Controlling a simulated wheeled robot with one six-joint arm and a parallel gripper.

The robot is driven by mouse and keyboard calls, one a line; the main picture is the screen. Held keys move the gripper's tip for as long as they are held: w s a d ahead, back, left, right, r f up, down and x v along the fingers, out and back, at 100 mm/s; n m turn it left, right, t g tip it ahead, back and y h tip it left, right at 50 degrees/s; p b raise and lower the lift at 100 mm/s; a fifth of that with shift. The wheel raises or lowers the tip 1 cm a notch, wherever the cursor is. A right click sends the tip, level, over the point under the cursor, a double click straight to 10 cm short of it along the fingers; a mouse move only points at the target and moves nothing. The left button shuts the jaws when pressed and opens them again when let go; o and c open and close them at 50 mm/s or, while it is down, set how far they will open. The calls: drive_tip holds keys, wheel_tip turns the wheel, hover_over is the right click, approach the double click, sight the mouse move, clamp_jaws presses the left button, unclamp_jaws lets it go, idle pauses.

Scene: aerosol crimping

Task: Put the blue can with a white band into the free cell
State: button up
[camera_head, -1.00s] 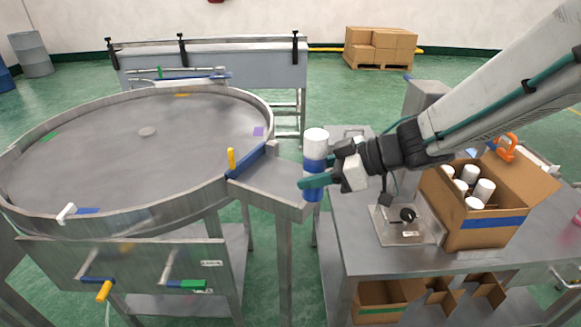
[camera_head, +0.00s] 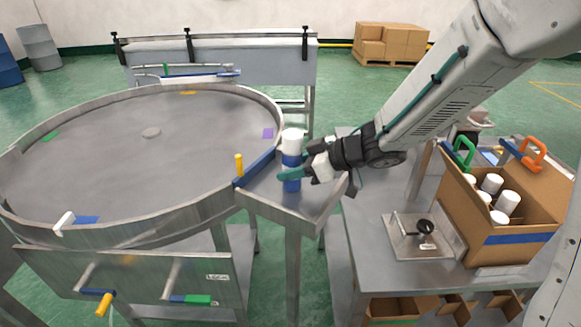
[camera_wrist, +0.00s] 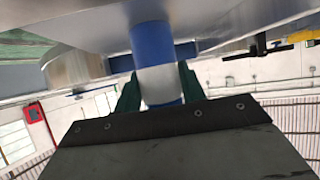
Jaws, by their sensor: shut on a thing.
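The blue can with a white band (camera_head: 291,160) is upright at the small metal shelf beside the round table. It has a white top. My gripper (camera_head: 290,175) is shut on the can, with green fingers around its lower part. In the wrist view the can (camera_wrist: 152,50) stands between the green fingers of my gripper (camera_wrist: 158,90). Whether the can's base touches the shelf I cannot tell. The cardboard box (camera_head: 460,222) at the right holds several white-topped cans (camera_head: 492,183). Its cells are mostly hidden by its walls, so a free cell cannot be made out.
The large round metal table (camera_head: 130,140) fills the left. The small shelf (camera_head: 270,200) joins it. A side table (camera_head: 375,255) bears a plate with a black knob (camera_head: 424,227) next to the box. Green (camera_head: 464,152) and orange (camera_head: 533,152) handles stand behind the box.

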drive_tip(key=shift+f, duration=0.1)
drive_tip(key=o, duration=1.1)
drive_tip(key=shift+s+d+r, duration=0.1)
drive_tip(key=shift+d+r, duration=0.1)
drive_tip(key=shift+r, duration=0.05)
drive_tip(key=v, duration=1.1)
drive_tip(key=shift+d+r, duration=0.15)
drive_tip(key=shift+d, duration=0.15)
